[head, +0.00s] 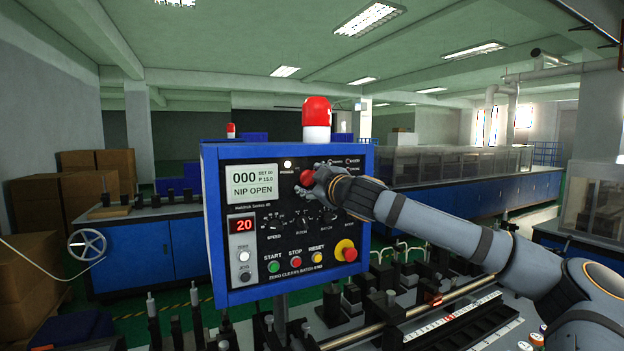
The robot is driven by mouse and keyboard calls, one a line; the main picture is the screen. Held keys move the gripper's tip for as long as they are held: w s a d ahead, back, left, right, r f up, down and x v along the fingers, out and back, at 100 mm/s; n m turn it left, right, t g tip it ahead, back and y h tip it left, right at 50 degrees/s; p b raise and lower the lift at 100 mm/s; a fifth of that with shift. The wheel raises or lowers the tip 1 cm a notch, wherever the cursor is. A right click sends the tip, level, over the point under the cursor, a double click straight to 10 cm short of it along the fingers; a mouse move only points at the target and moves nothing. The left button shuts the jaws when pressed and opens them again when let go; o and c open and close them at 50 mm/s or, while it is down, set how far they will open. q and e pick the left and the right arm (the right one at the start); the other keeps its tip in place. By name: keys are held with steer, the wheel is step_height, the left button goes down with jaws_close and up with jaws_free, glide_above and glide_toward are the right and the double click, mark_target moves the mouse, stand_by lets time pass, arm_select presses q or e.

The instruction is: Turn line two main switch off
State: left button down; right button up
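A blue-framed control box (210,225) with a black panel stands in the middle of the head view. A red knob (305,179) is on its upper middle part, and its label is hidden, so I cannot read which switch it is. My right gripper (312,186) is at this knob, its fingers close around or beside it, covering its right side. I cannot tell whether they grip it. A red mushroom button (346,250) on a yellow base is at the panel's lower right. My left gripper is not in view.
The panel also carries a screen (252,188) reading "NIP OPEN", a red display (243,225) showing 20, dials and coloured push buttons. A red beacon (316,113) stands above the box. Machine parts and a rail (400,322) lie below; cartons (90,185) are at left.

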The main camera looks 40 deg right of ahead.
steer(key=c, duration=0.8)
steer(key=shift+c, duration=0.2)
steer(key=shift+n, duration=0.4)
steer(key=n, duration=0.4)
steer(key=n+b, duration=0.1)
steer(key=n, duration=0.3)
steer(key=shift+f+n, duration=0.1)
steer(key=shift+n, duration=0.2)
steer(key=n, duration=0.4)
steer(key=shift+b, duration=0.35)
steer(key=shift+a+n+b, duration=0.1)
steer(key=shift+n+b, duration=0.2)
steer(key=shift+n, duration=1.9)
